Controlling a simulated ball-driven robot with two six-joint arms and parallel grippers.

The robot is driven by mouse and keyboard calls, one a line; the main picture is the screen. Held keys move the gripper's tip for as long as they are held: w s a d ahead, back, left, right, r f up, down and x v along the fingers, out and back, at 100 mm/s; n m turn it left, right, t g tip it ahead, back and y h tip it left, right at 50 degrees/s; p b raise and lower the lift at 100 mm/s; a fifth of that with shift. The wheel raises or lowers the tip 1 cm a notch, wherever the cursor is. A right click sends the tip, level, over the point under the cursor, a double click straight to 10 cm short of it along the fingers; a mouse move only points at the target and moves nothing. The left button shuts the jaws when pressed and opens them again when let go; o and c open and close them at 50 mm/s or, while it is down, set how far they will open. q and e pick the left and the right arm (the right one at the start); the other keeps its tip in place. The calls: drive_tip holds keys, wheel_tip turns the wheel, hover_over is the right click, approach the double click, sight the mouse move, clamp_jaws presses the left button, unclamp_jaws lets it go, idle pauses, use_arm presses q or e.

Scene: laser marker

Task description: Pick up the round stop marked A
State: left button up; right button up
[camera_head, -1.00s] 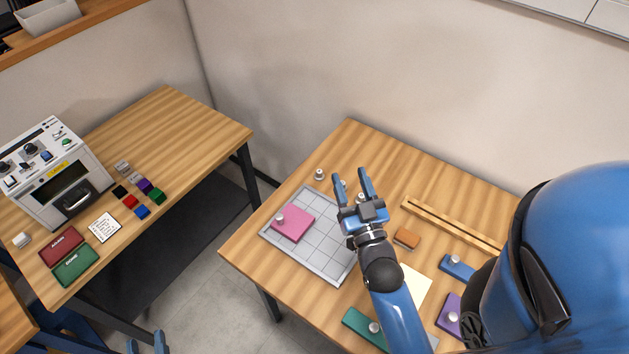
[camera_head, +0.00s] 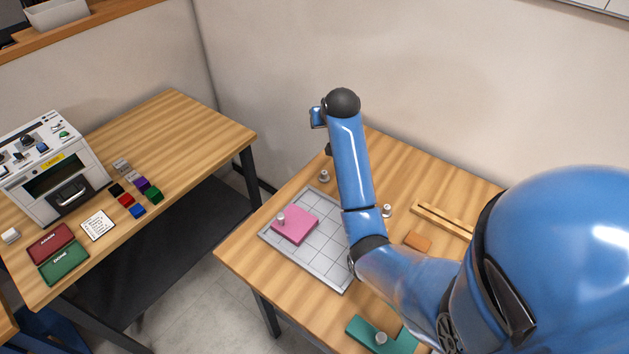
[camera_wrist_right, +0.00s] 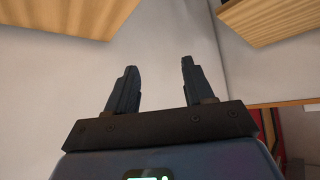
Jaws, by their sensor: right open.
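One (camera_head: 324,176) is behind the grey grid plate, left of my right forearm. The other (camera_head: 386,210) is just right of the forearm. Either could be a round stop, but I cannot read a letter on them, so I cannot tell which is A. My right gripper (camera_wrist_right: 158,64) is open and empty in the right wrist view, with wall behind its fingers. In the head view its wrist is above the table's back edge, and the fingers are mostly hidden. My left gripper is out of view.
The grid plate (camera_head: 336,274) holds a pink block (camera_head: 296,224) with a knob. My right arm covers part of the table. A wall stands close behind.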

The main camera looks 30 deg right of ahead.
drive_tip(key=s+a+f+g+y, duration=0.2)
drive_tip(key=s+a+f+g, duration=0.1)
drive_tip(key=s+f+g, duration=0.25)
hover_over(324, 172)
drive_tip(key=s+a, duration=0.1)
drive_tip(key=s, duration=0.1)
drive_tip(key=f, duration=0.5)
drive_tip(key=shift+s+f, duration=0.1)
drive_tip(key=shift+s, duration=0.1)
drive_tip(key=shift+w+d+p+x, duration=0.15)
drive_tip(key=shift+p+x, duration=0.15)
drive_tip(key=shift+x, duration=1.1)
drive_tip(key=shift+w+d+p+x, duration=0.1)
drive_tip(key=shift+p+x, duration=0.2)
drive_tip(key=shift+x, duration=1.1)
clamp_jaws()
